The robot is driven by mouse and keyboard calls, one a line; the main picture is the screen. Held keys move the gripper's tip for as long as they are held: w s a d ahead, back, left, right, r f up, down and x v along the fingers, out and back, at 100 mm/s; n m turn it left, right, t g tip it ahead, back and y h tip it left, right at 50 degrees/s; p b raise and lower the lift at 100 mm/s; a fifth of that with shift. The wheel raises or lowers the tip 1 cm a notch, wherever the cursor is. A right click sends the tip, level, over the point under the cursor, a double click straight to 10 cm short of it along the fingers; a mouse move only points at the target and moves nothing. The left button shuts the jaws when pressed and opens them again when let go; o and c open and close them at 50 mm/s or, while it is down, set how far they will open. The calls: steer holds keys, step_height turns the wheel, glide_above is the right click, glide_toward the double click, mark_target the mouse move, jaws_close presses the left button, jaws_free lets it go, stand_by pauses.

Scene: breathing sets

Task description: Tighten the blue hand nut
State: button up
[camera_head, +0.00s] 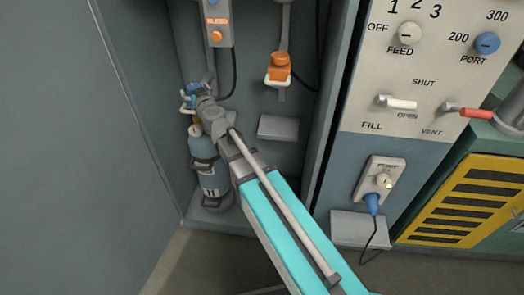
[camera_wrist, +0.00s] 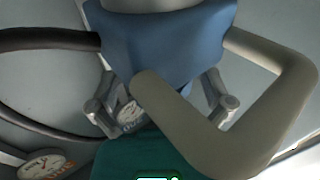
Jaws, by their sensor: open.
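The blue hand nut (camera_wrist: 165,35) appears to be the large blue part filling the upper middle of the wrist view. In the head view a small blue part (camera_head: 188,93) shows at the top of the cylinder (camera_head: 208,178) in the open locker. My gripper (camera_wrist: 160,108) is open, its grey fingers left and right of the lower part of the blue piece in the wrist view. Whether they touch it cannot be told. In the head view my gripper (camera_head: 196,100) is at the cylinder top, partly hidden by my wrist.
A thick beige pipe (camera_wrist: 220,135) bends across the wrist view, close to the fingers. A black hose (camera_wrist: 45,38) curves at left, above a gauge (camera_wrist: 40,163). The locker's left wall (camera_head: 125,110) stands near my arm. A control panel (camera_head: 415,90) is at right.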

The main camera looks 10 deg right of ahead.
steer(key=shift+w+n+g+y, duration=0.1)
steer(key=shift+n+g+y, duration=0.85)
steer(key=shift+y, duration=0.6)
steer(key=shift+n+g+y, duration=0.65)
steer(key=shift+n+y, duration=0.6)
steer(key=shift+y, duration=0.3)
steer(key=shift+n+g+y, duration=2)
steer(key=shift+g, duration=0.4)
steer(key=shift+w+n+g+y, duration=0.1)
steer(key=shift+n+g+y, duration=0.55)
steer(key=shift+n+g, duration=0.9)
steer(key=shift+w+n+g+y, duration=0.1)
steer(key=shift+n+g+y, duration=0.7)
steer(key=shift+g, duration=1.35)
steer(key=shift+s+d+n, duration=0.2)
steer(key=shift+d+n, duration=0.05)
steer(key=shift+d, duration=0.1)
steer(key=s+d, duration=0.1)
steer(key=d, duration=1.2)
steer(key=s+f+m+g+h, duration=0.1)
steer(key=s+f+m+h, duration=0.85)
steer(key=s+f, duration=0.3)
steer(key=s+d+f+m+h+p, duration=0.1)
steer(key=s+d+m+h+p, duration=0.3)
steer(key=s+d+h, duration=0.1)
steer(key=shift+s+m+h, duration=0.3)
steer(key=shift+s+m, duration=0.05)
steer(key=shift+s, duration=0.2)
